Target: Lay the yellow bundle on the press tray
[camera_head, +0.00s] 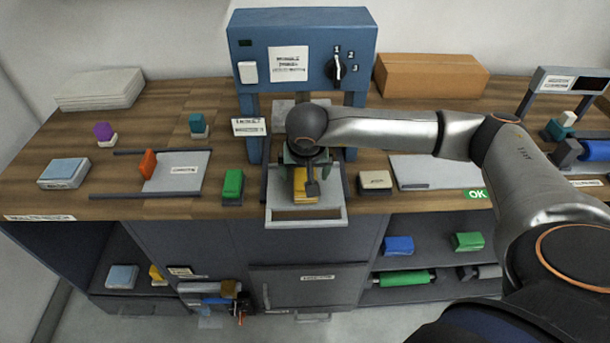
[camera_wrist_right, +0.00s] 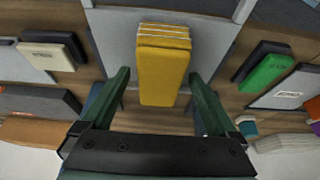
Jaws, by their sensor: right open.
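The yellow bundle (camera_head: 306,198) lies on the grey press tray (camera_head: 280,216), which sticks out at the front of the blue press. In the right wrist view the bundle (camera_wrist_right: 163,78) shows its plain yellow top and a white-striped end. The tray (camera_wrist_right: 115,30) shows around it. My right gripper (camera_head: 305,180) is over the tray, above the bundle, and partly hides it in the head view. Its green fingers (camera_wrist_right: 160,82) stand apart on either side of the bundle, with gaps, and hold nothing. My left gripper is not in view.
The blue press (camera_head: 300,25) with a dial stands behind. A green block (camera_head: 232,184) is left of the tray and a cream block (camera_head: 375,181) is right of it. A cardboard box (camera_head: 430,75) is at the back. Shelves are below the bench.

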